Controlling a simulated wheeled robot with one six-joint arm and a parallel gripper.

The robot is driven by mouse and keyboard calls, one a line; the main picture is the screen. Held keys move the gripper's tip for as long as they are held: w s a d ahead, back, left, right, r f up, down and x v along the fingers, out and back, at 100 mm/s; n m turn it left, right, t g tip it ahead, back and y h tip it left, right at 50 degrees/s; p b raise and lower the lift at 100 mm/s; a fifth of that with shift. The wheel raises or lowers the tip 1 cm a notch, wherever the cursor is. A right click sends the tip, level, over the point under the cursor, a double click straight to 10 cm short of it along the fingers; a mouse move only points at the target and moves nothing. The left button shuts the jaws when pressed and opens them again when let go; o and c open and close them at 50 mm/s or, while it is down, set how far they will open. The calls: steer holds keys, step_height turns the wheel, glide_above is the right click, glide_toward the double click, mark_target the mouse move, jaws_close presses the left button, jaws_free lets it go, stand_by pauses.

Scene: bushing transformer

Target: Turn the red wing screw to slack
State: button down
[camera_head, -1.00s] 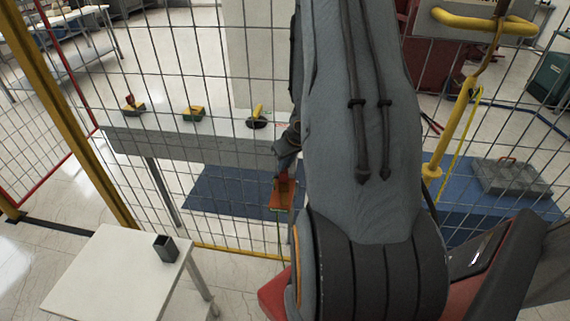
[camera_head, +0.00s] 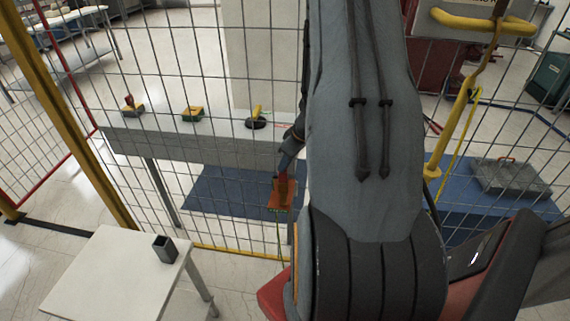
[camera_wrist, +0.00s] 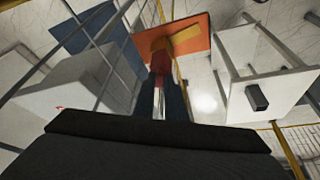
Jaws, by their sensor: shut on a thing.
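My gripper (camera_head: 284,172) points down beside the wire fence, in front of the shelf. Its two dark fingers also show in the wrist view (camera_wrist: 161,92). They are shut on a red part (camera_wrist: 160,59) at an orange plate (camera_wrist: 187,33). The plate (camera_head: 280,198) also shows in the head view, with a yellow-orange piece on its face in the wrist view. I cannot tell whether this red part is the wing screw, because the fingers hide much of it. Another upright red piece (camera_head: 129,101) stands on a small base at the shelf's left end.
The grey shelf (camera_head: 190,147) also bears a green and yellow piece (camera_head: 193,114) and a yellow and black piece (camera_head: 257,118). Wire fence (camera_head: 230,60) spans the view. A white table (camera_head: 110,270) with a dark open box (camera_head: 165,248) stands at front left.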

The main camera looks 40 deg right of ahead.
steer(key=shift+d+n+y, duration=0.15)
steer(key=shift+n+y, duration=0.25)
steer(key=shift+n, duration=0.7)
stand_by(1.4)
steer(key=c, duration=1.8)
jaws_free()
steer(key=v, duration=0.7)
steer(key=shift+r+b, duration=0.3)
steer(key=shift+r, duration=0.1)
